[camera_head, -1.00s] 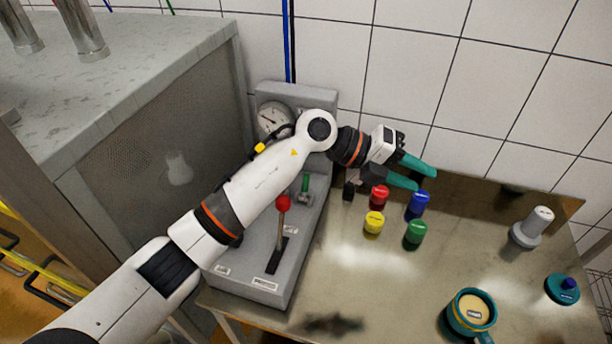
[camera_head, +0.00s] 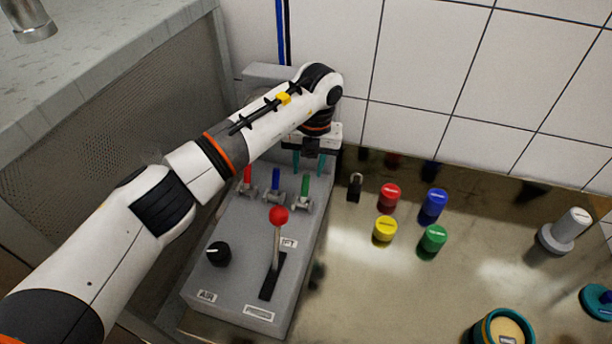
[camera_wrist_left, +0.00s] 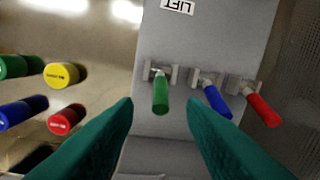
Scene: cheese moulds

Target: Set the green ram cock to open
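The green ram cock (camera_head: 305,187) is a small green lever on a metal valve on the grey control box (camera_head: 225,294), the rightmost of three cocks in the head view. In the left wrist view the green lever (camera_wrist_left: 160,95) lies between the two fingers, a little beyond their tips. My left gripper (camera_head: 307,166) points down above the back of the box, behind the cocks. Its teal fingers (camera_wrist_left: 160,108) are spread apart and empty. The lever looks upright in the head view; its exact setting is hard to tell. My right gripper is out of view.
A blue cock (camera_head: 276,180) and a red cock (camera_head: 247,177) stand beside the green one. A red-knobbed lever (camera_head: 278,216) and black knob (camera_head: 218,253) are nearer. A padlock (camera_head: 355,187) and coloured caps (camera_head: 385,229) stand right of the box. The tiled wall is close behind.

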